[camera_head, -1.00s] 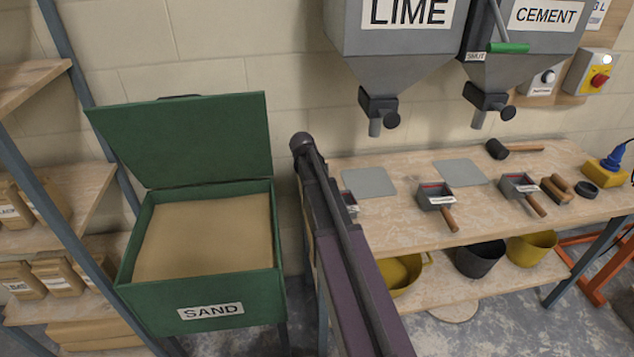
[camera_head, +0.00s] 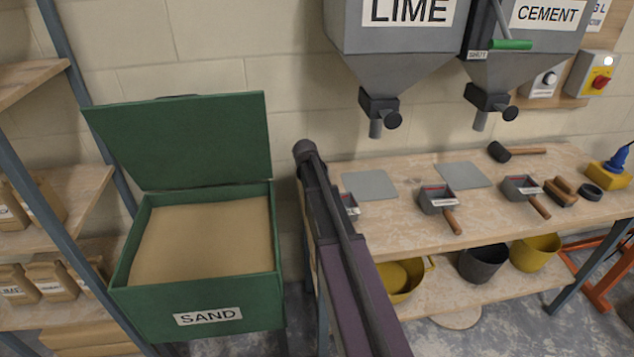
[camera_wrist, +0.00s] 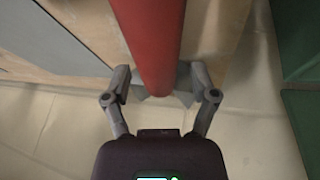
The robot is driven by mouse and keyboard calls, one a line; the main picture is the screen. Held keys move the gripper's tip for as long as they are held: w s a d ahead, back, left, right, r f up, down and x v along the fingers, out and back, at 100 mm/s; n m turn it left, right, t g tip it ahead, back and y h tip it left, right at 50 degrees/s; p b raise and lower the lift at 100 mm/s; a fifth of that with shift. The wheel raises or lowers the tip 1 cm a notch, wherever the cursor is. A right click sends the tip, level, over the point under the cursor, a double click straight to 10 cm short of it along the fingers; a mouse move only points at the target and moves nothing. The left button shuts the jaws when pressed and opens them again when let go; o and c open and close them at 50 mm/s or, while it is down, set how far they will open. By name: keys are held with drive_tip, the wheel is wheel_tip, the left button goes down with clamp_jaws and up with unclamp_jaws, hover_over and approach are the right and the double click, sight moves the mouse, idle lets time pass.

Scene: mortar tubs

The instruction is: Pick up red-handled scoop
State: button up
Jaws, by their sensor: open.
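In the wrist view a thick red handle (camera_wrist: 152,40) runs down from the top edge and ends between the fingers of my gripper (camera_wrist: 160,88). The fingers stand apart, one on each side of the handle, with gaps showing. A grey piece shows behind the handle's end. In the head view a small grey scoop (camera_head: 349,203) with a white label peeks out beside my arm on the bench. Its handle is hidden there, so I cannot tell its colour from that view. My gripper is hidden in the head view.
The bench (camera_head: 400,220) also holds two brown-handled scoops, the nearer one labelled (camera_head: 437,198), grey plates and a mallet (camera_head: 500,152). The open green sand bin (camera_head: 200,300) stands left of my arm. Grey hoppers (camera_head: 395,50) hang above the bench.

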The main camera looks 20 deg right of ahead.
clamp_jaws()
drive_tip(key=shift+r, duration=0.15)
wheel_tip(320, 180, up, 10)
drive_tip(key=p, duration=1)
idle(0.8)
